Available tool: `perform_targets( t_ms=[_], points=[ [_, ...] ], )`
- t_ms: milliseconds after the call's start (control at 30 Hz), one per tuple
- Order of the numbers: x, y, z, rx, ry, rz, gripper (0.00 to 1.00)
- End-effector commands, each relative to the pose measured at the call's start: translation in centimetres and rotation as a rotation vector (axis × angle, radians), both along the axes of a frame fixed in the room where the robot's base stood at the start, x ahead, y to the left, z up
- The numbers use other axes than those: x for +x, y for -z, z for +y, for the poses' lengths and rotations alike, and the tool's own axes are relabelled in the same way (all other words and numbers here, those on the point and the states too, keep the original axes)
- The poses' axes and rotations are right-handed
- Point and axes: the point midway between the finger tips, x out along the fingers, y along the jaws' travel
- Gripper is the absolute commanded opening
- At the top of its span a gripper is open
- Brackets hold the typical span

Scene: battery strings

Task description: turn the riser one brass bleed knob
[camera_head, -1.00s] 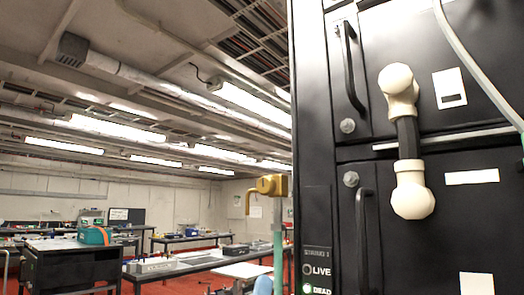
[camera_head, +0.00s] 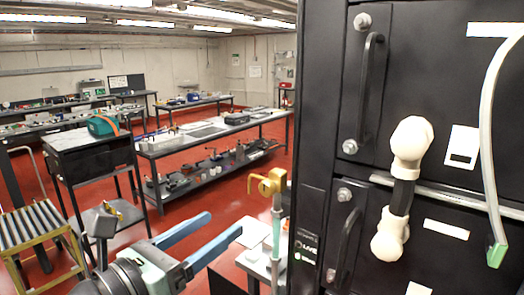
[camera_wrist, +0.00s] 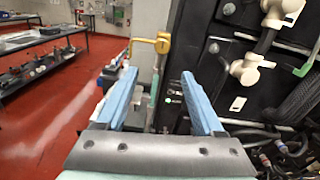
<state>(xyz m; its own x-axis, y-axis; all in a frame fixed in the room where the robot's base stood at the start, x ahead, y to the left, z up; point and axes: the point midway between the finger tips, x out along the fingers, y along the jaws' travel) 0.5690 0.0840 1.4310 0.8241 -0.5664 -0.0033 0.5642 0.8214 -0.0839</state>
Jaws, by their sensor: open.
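A brass-yellow bleed fitting (camera_head: 268,183) tops a thin pale green upright pipe (camera_head: 276,232) left of the black cabinet; which part of it is the knob is hard to tell. In the wrist view the brass fitting (camera_wrist: 156,46) shows just beyond and above the fingertips, its arm reaching left. My gripper (camera_head: 224,226) has two blue fingers spread apart with nothing between them. In the head view it is to the left of and below the brass fitting, apart from it. In the wrist view the pipe shows between the fingers of my gripper (camera_wrist: 158,74).
The black battery cabinet (camera_head: 420,60) with handles and cream connectors (camera_head: 390,235) stands close on the right. Cables hang low beside it in the wrist view (camera_wrist: 275,140). A small white-topped table (camera_head: 255,262) is near the pipe.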

Motion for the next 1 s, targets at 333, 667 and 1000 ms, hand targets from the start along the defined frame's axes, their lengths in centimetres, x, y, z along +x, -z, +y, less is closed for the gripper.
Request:
perform_targets(
  t_ms=[333,667,1000],
  points=[
    [1.3,-1.1,-1.0,-0.099,0.032,0.067,0.69],
    [6.8,-1.3,-5.0,-0.095,0.03,0.065,0.69],
    [9.9,-1.0,-7.2,-0.094,0.028,0.063,0.69]
  ],
)
